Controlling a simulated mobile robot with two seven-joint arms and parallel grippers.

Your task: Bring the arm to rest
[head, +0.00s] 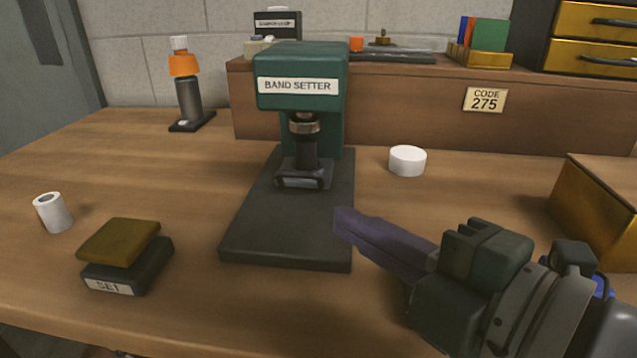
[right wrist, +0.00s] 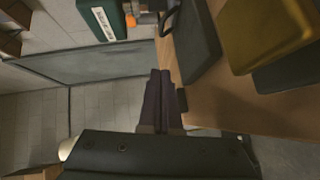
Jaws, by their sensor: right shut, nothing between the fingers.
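My right gripper (head: 350,222) comes in from the lower right in the head view. It is shut and empty, held above the table to the right of the band setter's dark base plate. It also shows in the right wrist view (right wrist: 160,75), with its fingers together and nothing between them. The green band setter (head: 345,90) stands in the middle of the table. My left gripper is not in view.
A brass-topped SET block (head: 120,240) and a white hollow cylinder (head: 54,213) are at the left. A white round cap (head: 407,160) lies right of the setter. A brass box (head: 600,205) is at the right. An orange-topped lamp part (head: 186,85) stands back left. The front middle table is clear.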

